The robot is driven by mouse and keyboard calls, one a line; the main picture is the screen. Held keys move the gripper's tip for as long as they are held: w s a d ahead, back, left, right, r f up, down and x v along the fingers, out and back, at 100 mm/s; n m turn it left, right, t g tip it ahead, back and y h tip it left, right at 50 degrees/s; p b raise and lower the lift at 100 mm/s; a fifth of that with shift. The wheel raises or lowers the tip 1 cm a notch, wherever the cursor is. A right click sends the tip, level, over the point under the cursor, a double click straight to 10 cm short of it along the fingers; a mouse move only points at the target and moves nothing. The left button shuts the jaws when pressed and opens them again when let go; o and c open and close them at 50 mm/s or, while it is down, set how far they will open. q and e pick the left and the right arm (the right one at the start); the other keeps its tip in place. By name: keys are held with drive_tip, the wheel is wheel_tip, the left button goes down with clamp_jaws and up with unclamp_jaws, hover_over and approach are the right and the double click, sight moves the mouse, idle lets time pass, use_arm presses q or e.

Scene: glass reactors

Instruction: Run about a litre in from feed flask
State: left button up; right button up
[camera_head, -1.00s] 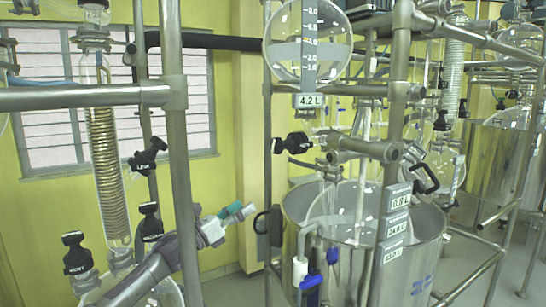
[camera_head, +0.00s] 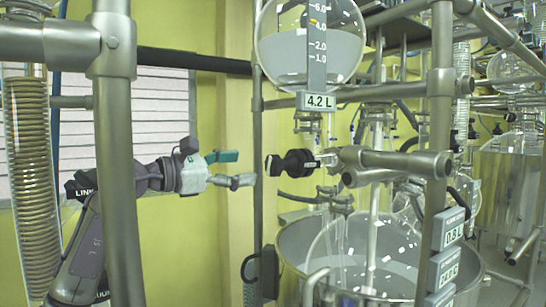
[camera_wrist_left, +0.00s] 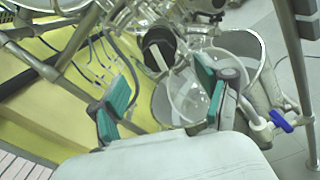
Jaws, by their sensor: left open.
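The feed flask (camera_head: 305,42) is a round glass vessel at the top of the head view, with a level scale and a tag (camera_head: 317,101) reading 4.2 L. Below it is a black valve knob (camera_head: 293,163), which also shows in the left wrist view (camera_wrist_left: 158,46). The glass reactor (camera_head: 350,250) sits inside a steel vessel (camera_head: 300,235) below; a tag (camera_head: 453,228) there appears to read 0.8 L. My left gripper (camera_head: 243,168) is open and empty, left of the knob and apart from it, its teal-padded fingers pointing at it. My right gripper is not in view.
A steel frame post (camera_head: 117,180) stands in front of my left arm. A thinner upright (camera_head: 258,130) rises near the fingertips. A horizontal clamp bar (camera_head: 395,162) lies right of the knob. A coil condenser (camera_head: 30,180) stands at far left.

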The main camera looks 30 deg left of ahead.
sight(270, 165)
use_arm(q)
drive_tip(key=p+x, duration=0.3)
drive_tip(key=x, duration=0.5)
drive_tip(key=shift+a, duration=0.1)
drive_tip(key=shift+w, duration=0.45)
drive_tip(key=shift+w+f, duration=0.1)
drive_tip(key=shift+f, duration=0.05)
drive_tip(key=c, duration=1.2)
drive_tip(key=shift+o, duration=0.2)
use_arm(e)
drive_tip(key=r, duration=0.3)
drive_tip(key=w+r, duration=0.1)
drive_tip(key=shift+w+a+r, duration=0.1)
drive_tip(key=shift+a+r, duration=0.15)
use_arm(q)
drive_tip(key=shift+n, duration=0.3)
drive_tip(key=n, duration=0.5)
drive_tip(key=shift+n, duration=0.3)
drive_tip(key=n, duration=0.5)
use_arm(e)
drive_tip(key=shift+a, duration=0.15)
